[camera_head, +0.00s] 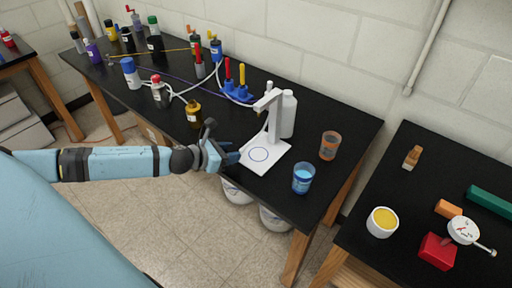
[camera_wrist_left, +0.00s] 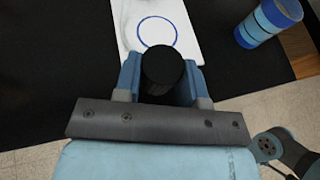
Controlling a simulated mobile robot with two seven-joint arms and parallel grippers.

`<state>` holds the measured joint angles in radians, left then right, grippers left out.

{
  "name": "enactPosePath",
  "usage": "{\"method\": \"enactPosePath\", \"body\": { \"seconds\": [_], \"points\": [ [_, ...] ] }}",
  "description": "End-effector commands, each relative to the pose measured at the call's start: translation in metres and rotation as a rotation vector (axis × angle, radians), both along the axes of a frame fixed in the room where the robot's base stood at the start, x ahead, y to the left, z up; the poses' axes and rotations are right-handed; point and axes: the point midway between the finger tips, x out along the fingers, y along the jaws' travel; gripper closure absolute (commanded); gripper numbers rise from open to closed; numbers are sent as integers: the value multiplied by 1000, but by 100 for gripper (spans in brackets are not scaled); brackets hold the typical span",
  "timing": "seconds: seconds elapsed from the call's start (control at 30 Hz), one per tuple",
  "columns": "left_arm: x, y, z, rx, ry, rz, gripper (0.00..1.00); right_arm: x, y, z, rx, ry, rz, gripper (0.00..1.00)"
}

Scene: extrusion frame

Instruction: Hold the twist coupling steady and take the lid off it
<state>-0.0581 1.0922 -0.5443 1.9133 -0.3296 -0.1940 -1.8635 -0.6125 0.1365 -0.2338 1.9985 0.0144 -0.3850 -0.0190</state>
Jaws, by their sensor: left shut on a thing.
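My left gripper (camera_head: 232,156) is at the front edge of the black bench, beside the white stand's base. In the left wrist view, its two blue fingers (camera_wrist_left: 163,82) are shut on a dark, round-ended cylinder (camera_wrist_left: 163,64). This appears to be the twist coupling, seen end-on. I cannot tell its lid from its body here. In the head view the gripper hides the held piece. My right gripper is not clearly in view; a blue and dark part of my own body shows at the lower right of the wrist view.
The white stand (camera_head: 270,118) has a base plate marked with a blue ring (camera_wrist_left: 158,32). A blue cup (camera_head: 303,178) and an orange-brown cup (camera_head: 329,146) stand right of it. An amber bottle (camera_head: 194,115) and several others stand left and behind. A second table is at right.

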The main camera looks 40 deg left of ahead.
Motion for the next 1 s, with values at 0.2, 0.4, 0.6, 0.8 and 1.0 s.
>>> {"method": "enactPosePath", "body": {
  "seconds": [0.2,0.4,0.6,0.8,1.0],
  "points": [
    [37,-16,5,-2,-4,-1,88,-1,-1,6,-6,1,3,10],
    [72,-29,3,-3,-3,1,88,-2,-1,12,-6,2,3,10],
    [86,-36,1,-1,-1,-1,88,-2,-1,15,-5,0,4,10],
    [85,-37,-21,-3,5,2,88,-1,0,17,-3,-4,4,10],
    [86,-36,-35,-1,0,0,88,-1,0,18,-2,-4,4,10]
  ]
}}
